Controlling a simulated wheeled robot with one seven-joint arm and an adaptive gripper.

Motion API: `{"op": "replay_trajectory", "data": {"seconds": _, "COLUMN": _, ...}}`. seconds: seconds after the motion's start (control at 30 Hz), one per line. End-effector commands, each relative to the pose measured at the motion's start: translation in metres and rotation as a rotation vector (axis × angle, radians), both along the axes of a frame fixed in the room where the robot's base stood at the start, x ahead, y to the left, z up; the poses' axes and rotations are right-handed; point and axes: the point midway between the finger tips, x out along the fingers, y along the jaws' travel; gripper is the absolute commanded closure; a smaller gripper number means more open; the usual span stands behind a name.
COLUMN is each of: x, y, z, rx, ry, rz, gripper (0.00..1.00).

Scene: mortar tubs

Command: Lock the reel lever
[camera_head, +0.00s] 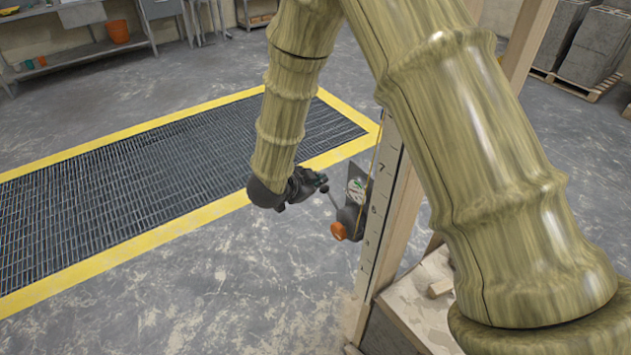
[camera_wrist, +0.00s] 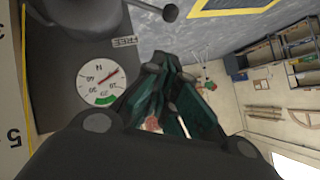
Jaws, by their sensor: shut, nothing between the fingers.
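The reel (camera_head: 352,208) is a dark unit with an orange knob (camera_head: 339,231), mounted on the upright measuring board. Its lever (camera_head: 333,199) is a thin rod sticking out up and to the left, with a dark ball end. In the wrist view the lever's ball (camera_wrist: 169,12) is at the top, beside a label reading FREE (camera_wrist: 125,40). A round white dial (camera_wrist: 102,84) with a red needle and green band is on the reel's face. My gripper (camera_head: 320,179) is shut and empty, close to the ball end; contact cannot be told. Its fingers also show in the wrist view (camera_wrist: 168,68).
The reel is on a board with numbered marks (camera_head: 383,200) along a wooden post. A wooden-topped block (camera_head: 415,305) stands at its foot. A yellow-edged floor grating (camera_head: 150,180) lies at left. Open floor (camera_head: 230,290) is in front.

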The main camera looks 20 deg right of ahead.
Motion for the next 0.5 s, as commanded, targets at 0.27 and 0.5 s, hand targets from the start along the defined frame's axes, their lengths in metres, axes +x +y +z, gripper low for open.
{"op": "replay_trajectory", "data": {"seconds": 0.27, "x": 0.023, "y": -0.026, "z": -0.023, "rx": 0.001, "ry": 0.002, "rz": 0.001, "gripper": 1.0}}
{"op": "replay_trajectory", "data": {"seconds": 0.5, "x": 0.041, "y": -0.048, "z": -0.043, "rx": 0.0, "ry": 0.002, "rz": 0.001, "gripper": 1.0}}
